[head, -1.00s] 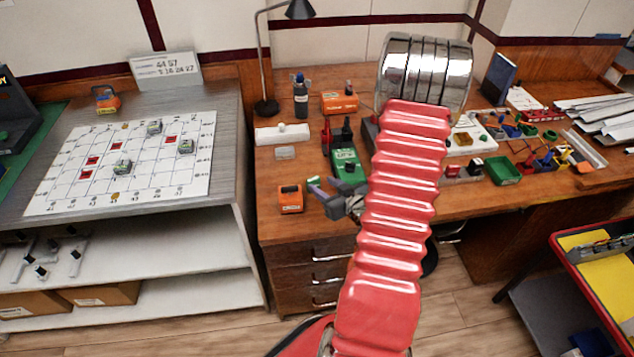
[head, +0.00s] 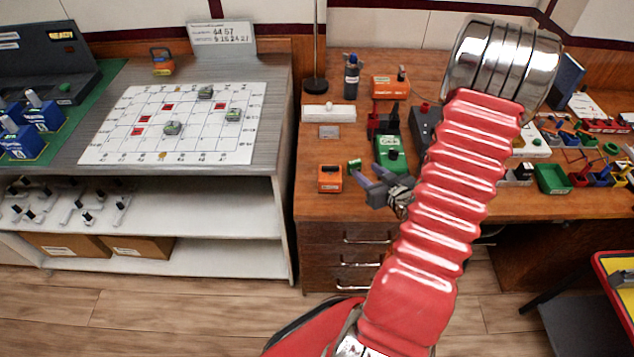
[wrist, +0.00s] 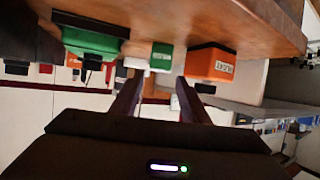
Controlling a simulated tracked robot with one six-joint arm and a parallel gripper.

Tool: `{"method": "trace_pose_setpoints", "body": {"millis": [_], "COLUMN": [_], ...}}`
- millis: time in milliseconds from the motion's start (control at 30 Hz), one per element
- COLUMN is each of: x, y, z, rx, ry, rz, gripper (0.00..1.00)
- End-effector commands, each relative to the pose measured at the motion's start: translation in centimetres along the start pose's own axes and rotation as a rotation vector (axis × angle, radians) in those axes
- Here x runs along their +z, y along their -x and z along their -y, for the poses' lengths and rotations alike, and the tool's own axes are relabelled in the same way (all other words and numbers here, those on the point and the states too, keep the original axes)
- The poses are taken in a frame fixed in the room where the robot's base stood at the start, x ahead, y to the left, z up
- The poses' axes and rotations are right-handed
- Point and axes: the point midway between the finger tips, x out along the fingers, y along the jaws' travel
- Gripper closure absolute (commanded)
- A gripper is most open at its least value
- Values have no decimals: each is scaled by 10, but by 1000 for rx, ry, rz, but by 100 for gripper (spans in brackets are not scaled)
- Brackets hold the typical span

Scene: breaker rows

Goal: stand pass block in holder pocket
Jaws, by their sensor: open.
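My gripper (head: 364,176) is open and empty over the front of the wooden desk, its fingers pointing left and away. A small green block (head: 354,165) stands just beyond the fingertips. In the wrist view, which is upside down, the green block (wrist: 161,57) shows between and beyond the open fingers (wrist: 157,88), apart from them. I take it for the pass block, but its label is too small to read. A white bar (head: 328,113) lies farther back on the desk; I cannot tell whether it is the holder, and no pocket is clear.
An orange box (head: 330,179) stands close left of the green block. A larger green device (head: 390,155) stands to its right, with a dark grey unit (head: 424,128) beyond. A grey bench with a white grid board (head: 180,122) is at left.

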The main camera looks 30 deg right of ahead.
Motion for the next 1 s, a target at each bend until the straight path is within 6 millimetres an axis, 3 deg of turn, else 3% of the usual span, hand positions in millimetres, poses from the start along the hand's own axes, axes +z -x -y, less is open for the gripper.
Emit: {"method": "trace_pose_setpoints", "body": {"millis": [167,567,1000], "x": [-11,-70,-138], "y": [-4,-10,23], "z": [3,29,87], "rx": [9,83,148], "ry": [34,170,222], "rz": [29,189,329], "gripper": [59,59,59]}}
